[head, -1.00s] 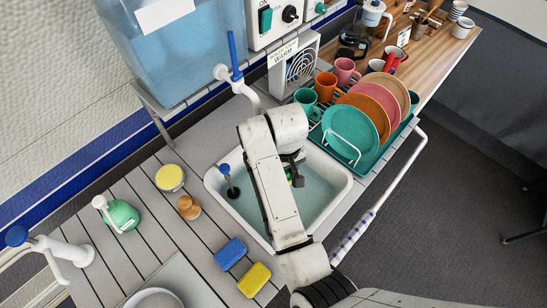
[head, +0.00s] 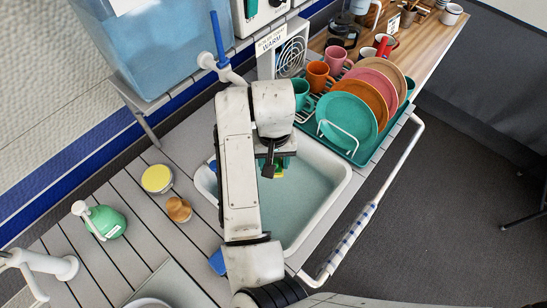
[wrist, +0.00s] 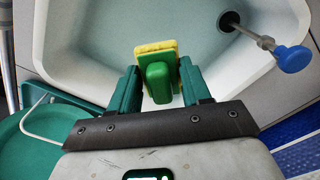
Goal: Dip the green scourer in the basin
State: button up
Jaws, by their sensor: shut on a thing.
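The green scourer (wrist: 157,84) has a green grip on a yellow pad. It sits between the two green fingers of my gripper (wrist: 158,76), which is shut on it. The basin (wrist: 62,30) is white with pale water and lies beneath and around the scourer in the wrist view. In the head view, my gripper (head: 277,160) hangs over the upper part of the basin (head: 344,182), with a bit of the scourer (head: 279,172) showing below it. I cannot tell whether the pad touches the water. My arm hides the basin's left middle.
The blue-topped drain plug (wrist: 292,58) rises inside the basin. A yellow-topped pot (head: 157,179), a brown brush (head: 178,209) and a green bottle (head: 106,222) stand left.

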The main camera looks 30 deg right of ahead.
notch_tip(320, 180, down, 4)
jog(key=b, duration=0.2)
jog(key=shift+r+b, duration=0.15)
jog(key=shift+b, duration=0.25)
jog(key=shift+f+b, duration=2.25)
jog(key=shift+f, duration=1.65)
notch_tip(320, 180, up, 11)
jog(key=p, duration=1)
jog(key=shift+r, duration=0.1)
notch_tip(320, 180, up, 4)
jog(key=p, duration=0.4)
